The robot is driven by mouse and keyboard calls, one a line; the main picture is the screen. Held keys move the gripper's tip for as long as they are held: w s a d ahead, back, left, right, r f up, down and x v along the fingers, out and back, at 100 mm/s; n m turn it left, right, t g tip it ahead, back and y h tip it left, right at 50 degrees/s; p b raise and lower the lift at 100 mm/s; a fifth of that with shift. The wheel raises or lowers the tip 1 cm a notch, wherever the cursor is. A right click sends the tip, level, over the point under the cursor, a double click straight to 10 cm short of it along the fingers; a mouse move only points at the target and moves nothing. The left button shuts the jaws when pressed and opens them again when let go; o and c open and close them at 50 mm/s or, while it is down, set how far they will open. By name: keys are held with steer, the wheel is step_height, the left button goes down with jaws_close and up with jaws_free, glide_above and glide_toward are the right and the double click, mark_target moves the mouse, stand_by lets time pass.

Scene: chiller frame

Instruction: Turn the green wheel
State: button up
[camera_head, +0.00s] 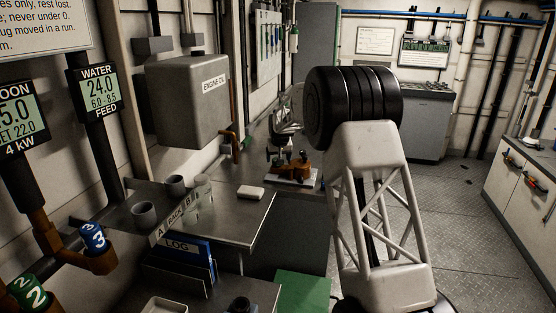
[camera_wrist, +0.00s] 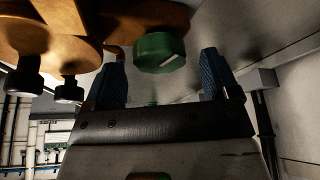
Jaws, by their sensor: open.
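The green wheel (camera_wrist: 160,53) shows in the wrist view. It is a short round knob with a pale line on its face, beside an orange-brown metal body (camera_wrist: 85,25). My gripper (camera_wrist: 163,66) is open, with one blue finger on each side of the wheel in the picture. Gaps show between the fingers and the wheel, and I cannot tell how far the fingertips reach along it. In the head view my arm reaches to an orange-brown fitting (camera_head: 293,168) on a pale plate on the bench. The green wheel cannot be made out there.
Two dark knobs (camera_wrist: 27,75) hang from the brown body left of my gripper. In the head view, an engine oil tank (camera_head: 188,105) hangs above the bench. Numbered green (camera_head: 27,292) and blue (camera_head: 93,238) caps are at lower left. The floor at right is clear.

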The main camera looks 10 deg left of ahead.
steer(key=shift+w+a+f, duration=0.15)
steer(key=shift+w+f, duration=0.1)
steer(key=shift+f, duration=0.35)
steer(key=c, duration=0.9)
